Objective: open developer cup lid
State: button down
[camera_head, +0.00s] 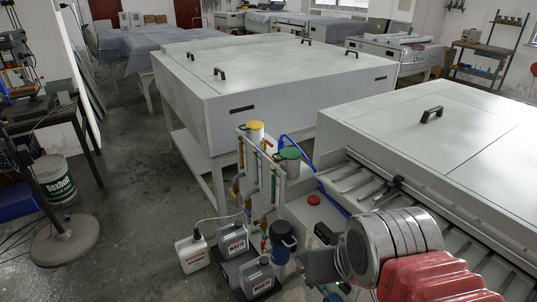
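Two lidded cups stand on the pipe rack beside the machines. One has a yellow lid (254,125), the other, nearer one a green lid (289,153). Both lids look seated on their cups. I cannot read which cup is the developer cup. My arm, with a silver joint and a red cover, fills the lower right. A dark part at its left end, low in the picture, may be my gripper (320,267). Its fingers are not clear, and it is apart from both lids, below and to the right of them.
A red button (313,199) is on the near machine (440,135), which has a roller bed. A large white machine (270,80) stands behind.

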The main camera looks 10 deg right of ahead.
aim_at(290, 153)
jog(key=i, duration=1.1)
jog(key=u, duration=2.25)
jog(key=i, duration=0.5)
jog(key=z, duration=0.1)
